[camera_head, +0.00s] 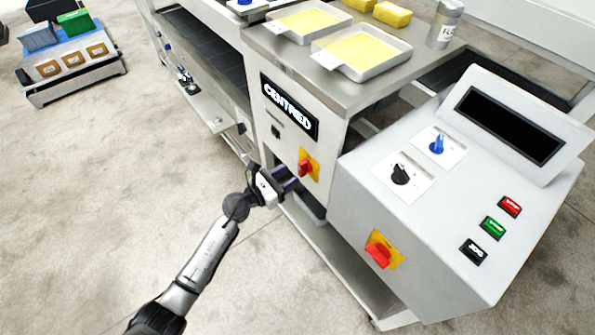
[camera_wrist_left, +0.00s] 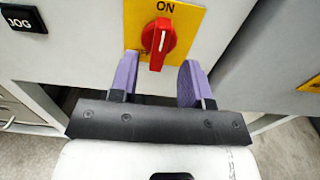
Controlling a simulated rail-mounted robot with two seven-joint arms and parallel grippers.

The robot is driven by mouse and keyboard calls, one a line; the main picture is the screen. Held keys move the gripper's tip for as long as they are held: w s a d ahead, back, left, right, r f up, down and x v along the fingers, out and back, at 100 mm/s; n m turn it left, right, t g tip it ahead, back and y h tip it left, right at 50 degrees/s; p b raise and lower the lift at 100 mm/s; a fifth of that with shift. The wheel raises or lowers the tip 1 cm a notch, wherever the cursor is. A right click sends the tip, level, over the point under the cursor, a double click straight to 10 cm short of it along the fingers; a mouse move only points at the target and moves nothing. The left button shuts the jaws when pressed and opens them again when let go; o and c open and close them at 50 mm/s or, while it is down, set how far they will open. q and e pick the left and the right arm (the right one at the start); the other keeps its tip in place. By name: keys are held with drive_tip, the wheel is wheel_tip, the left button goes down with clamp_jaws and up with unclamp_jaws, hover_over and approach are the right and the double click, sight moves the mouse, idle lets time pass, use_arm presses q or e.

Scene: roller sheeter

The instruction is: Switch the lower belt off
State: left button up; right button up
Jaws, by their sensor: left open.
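A red rotary switch (camera_head: 305,167) on a yellow plate is on the machine's white front panel, below the CENTRED label. In the left wrist view the red knob (camera_wrist_left: 158,43) sits under the word ON, its white line close to upright. My left gripper (camera_head: 286,179) is open just in front of and below this switch. In the wrist view its purple fingers (camera_wrist_left: 157,78) stand apart on either side of the knob's lower end, with nothing held between them; contact cannot be told. My right gripper is not in view. No lower-belt label is readable.
A second red switch (camera_head: 378,255) is on the console (camera_head: 430,210) at right, which also has a black knob (camera_head: 400,175), a blue knob (camera_head: 437,145) and coloured buttons. Trays of yellow dough (camera_head: 362,51) lie on top of the machine.

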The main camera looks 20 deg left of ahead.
sight(299, 169)
use_arm(q)
drive_tip(key=shift+b+x, duration=0.4)
drive_tip(key=shift+x, duration=1.6)
clamp_jaws()
